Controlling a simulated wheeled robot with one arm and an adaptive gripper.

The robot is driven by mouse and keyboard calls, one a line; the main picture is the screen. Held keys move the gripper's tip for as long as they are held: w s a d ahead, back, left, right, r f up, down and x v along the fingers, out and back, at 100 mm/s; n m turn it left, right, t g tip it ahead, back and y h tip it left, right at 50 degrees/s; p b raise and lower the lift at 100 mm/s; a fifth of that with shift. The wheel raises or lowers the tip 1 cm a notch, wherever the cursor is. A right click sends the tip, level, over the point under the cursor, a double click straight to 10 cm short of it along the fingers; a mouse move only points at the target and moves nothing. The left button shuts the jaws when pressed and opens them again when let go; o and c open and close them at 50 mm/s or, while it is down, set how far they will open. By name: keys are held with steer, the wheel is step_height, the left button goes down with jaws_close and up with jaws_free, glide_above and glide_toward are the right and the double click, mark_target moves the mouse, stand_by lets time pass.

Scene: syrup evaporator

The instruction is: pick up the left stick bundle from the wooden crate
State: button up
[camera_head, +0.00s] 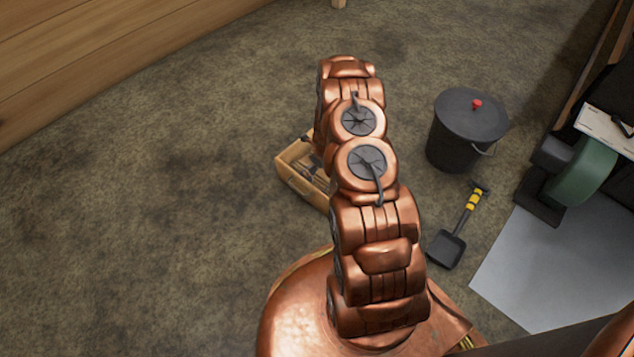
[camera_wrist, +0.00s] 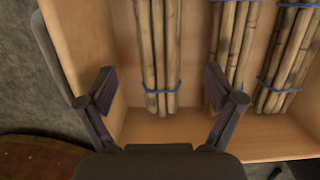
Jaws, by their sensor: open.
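The wooden crate (camera_head: 297,183) stands on the floor, partly hidden behind my copper arm in the head view. In the wrist view the crate (camera_wrist: 82,35) holds three stick bundles tied with blue bands. The left stick bundle (camera_wrist: 158,50) lies between my open fingers, with bare crate floor on its left. My gripper (camera_wrist: 158,80) is open and empty, its fingers on either side of the left bundle with gaps. How far it is above the bundle I cannot tell. The middle bundle (camera_wrist: 232,45) is close to the right finger. The head view hides my gripper.
The right bundle (camera_wrist: 290,60) lies slanted. A black lidded bucket (camera_head: 468,128) and a small shovel (camera_head: 457,232) stand and lie right of the crate. A grey sheet (camera_head: 555,265) and green-and-black equipment (camera_head: 580,172) are farther right. The floor to the left is clear.

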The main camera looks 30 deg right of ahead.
mark_target(318, 177)
steer(key=shift+w+a+f+b, duration=0.15)
steer(key=shift+f+b, duration=0.5)
steer(key=shift+f, duration=0.6)
steer(key=shift+w+d+f+b, duration=0.15)
steer(key=shift+f+b, duration=0.45)
steer(key=shift+f, duration=0.7)
steer(key=shift+w+a+f+b, duration=0.15)
steer(key=shift+f+b, duration=0.5)
steer(key=shift+f, duration=0.6)
steer(key=shift+r, duration=0.1)
steer(key=c, duration=1.4)
steer(key=shift+o, duration=0.2)
